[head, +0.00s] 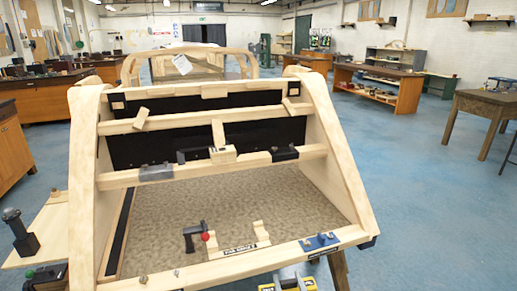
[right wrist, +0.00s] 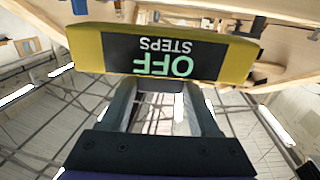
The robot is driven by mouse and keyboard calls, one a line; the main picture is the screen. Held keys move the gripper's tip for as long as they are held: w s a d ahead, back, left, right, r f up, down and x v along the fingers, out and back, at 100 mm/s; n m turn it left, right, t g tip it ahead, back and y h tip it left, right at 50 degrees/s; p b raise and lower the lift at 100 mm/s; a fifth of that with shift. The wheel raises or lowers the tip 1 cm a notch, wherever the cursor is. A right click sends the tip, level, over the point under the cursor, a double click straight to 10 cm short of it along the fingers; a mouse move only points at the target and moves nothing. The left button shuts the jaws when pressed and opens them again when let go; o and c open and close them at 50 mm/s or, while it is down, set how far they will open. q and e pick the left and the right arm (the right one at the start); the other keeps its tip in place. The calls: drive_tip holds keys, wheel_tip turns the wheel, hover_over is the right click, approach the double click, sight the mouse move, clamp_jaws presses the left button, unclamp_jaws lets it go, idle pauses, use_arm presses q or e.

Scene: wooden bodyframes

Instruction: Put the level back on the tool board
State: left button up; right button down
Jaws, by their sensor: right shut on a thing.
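A yellow bar-shaped thing, which I take for the level, shows at the bottom edge of the head view (head: 309,285), mostly cut off. In the right wrist view the level (right wrist: 92,50) fills the top, with a black label reading "STEPS OFF" upside down. My right gripper (right wrist: 158,90) is shut on it; it shows in the head view too (head: 291,282). The level is in front of the wooden frame's front rail (head: 225,263). A wooden holder (head: 245,242) with two uprights and a dark label stands empty at that rail. Which part is the tool board is unclear. My left gripper is not in view.
A black clamp with a red knob (head: 192,238) is left of the holder. A blue tool (head: 320,242) lies on the rail's right. Cross rails (head: 205,166) and sloping side posts (head: 337,155) surround the frame.

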drive_tip(key=s+d+f+m+h, duration=0.1)
drive_tip(key=s+d+f+h, duration=0.15)
drive_tip(key=d, duration=0.25)
drive_tip(key=s+d+f+m+h, duration=0.1)
drive_tip(key=s+d+f, duration=0.15)
drive_tip(key=d, duration=0.25)
use_arm(q)
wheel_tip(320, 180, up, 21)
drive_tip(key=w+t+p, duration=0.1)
drive_tip(key=p, duration=1.7)
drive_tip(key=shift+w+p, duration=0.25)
drive_tip(key=shift+p, duration=0.05)
use_arm(e)
drive_tip(key=w+r, duration=0.7)
drive_tip(key=r, duration=0.5)
drive_tip(key=w+r, duration=0.7)
drive_tip(key=r, duration=0.5)
drive_tip(key=shift+w+a+r, duration=0.2)
drive_tip(key=shift+w+r, duration=0.05)
drive_tip(key=shift+r, duration=0.1)
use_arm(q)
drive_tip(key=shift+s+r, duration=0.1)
use_arm(e)
drive_tip(key=shift+s, duration=0.1)
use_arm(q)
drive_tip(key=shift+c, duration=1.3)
use_arm(e)
drive_tip(key=shift+a, duration=0.1)
